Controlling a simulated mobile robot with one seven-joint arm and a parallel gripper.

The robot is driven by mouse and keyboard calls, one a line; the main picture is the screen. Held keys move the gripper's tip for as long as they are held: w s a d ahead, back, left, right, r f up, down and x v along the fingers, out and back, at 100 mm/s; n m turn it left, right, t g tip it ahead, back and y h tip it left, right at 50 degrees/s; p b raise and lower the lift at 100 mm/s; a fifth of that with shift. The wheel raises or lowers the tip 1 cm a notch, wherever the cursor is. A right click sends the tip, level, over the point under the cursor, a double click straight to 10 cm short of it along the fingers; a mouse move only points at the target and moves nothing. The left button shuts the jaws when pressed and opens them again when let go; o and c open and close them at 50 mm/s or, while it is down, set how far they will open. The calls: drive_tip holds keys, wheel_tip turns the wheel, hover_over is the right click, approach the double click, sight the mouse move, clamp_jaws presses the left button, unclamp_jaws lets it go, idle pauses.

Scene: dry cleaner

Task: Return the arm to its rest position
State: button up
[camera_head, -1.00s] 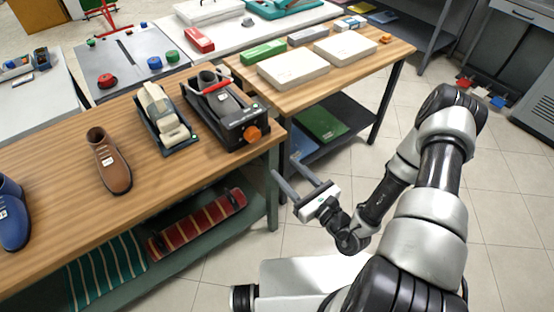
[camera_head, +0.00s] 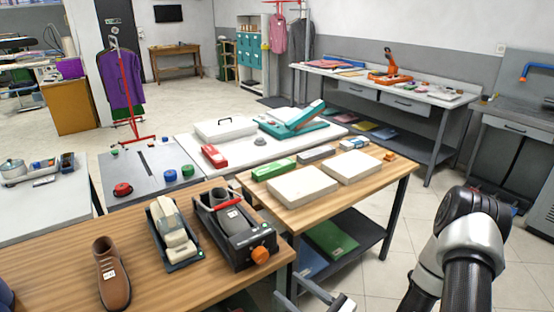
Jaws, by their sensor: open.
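My arm (camera_head: 462,250) rises at the lower right, in front of the tiled floor. My gripper (camera_head: 292,290) shows only in part at the bottom edge, right of the wooden table's corner. Its two fingers stand apart with nothing between them, and the rest of it is cut off by the frame. It looks clear of the tables, though its distance from the table leg is hard to judge.
The near wooden table (camera_head: 60,251) holds a brown shoe (camera_head: 113,275), a cream-topped device (camera_head: 174,236) and a black machine (camera_head: 233,232). A second wooden table (camera_head: 385,178) carries white blocks (camera_head: 302,187). Open floor (camera_head: 375,275) lies between the tables and my arm.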

drive_tip(key=s+a+r+n+g+p, duration=0.1)
drive_tip(key=s+a+r+n+g, duration=0.2)
drive_tip(key=s+r+n+g, duration=0.45)
drive_tip(key=s+a+r+n+g+p, duration=0.25)
drive_tip(key=s+r+n+g, duration=0.25)
drive_tip(key=r+n+g, duration=0.45)
drive_tip(key=s+d+r+n+t+h+p, duration=0.2)
drive_tip(key=d+r+n+t+h, duration=0.6)
drive_tip(key=d+r+h, duration=0.5)
wheel_tip(320, 180, up, 5)
drive_tip(key=shift+s+d+f+t+p, duration=0.1)
drive_tip(key=shift+s+d+t+p, duration=0.25)
drive_tip(key=shift+s+d+t, duration=0.45)
